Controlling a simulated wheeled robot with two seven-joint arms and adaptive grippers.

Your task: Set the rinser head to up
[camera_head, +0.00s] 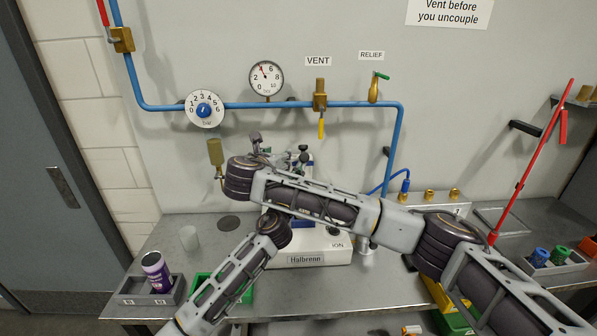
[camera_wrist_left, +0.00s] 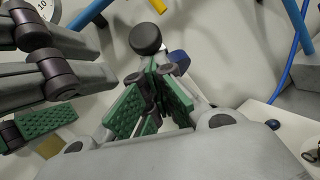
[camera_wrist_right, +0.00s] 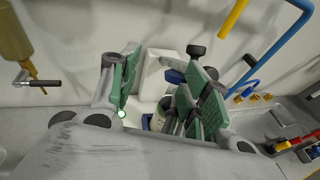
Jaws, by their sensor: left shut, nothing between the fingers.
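The white machine marked ION and Halbrenn (camera_head: 318,257) stands on the bench. My arms hide much of its upper part. Its white upright (camera_wrist_right: 158,75) and a dark blue part show in the right wrist view. I cannot tell whether the rinser head is up or down. A round black knob (camera_wrist_left: 146,38) shows just beyond my left fingertips. My left gripper (camera_head: 303,158) is shut and empty beside the machine's upper part; its green pads (camera_wrist_left: 152,80) are close together. My right gripper (camera_head: 258,146) is left of it; its fingers (camera_wrist_right: 158,62) are spread, with the upright between them in view, contact unclear.
A blue pipe (camera_head: 250,105) with a gauge (camera_head: 266,78), dial (camera_head: 204,109) and yellow vent lever (camera_head: 321,128) runs along the wall behind. My right arm crosses in front of my left. A grey holder with a purple can (camera_head: 155,268) stands front left.

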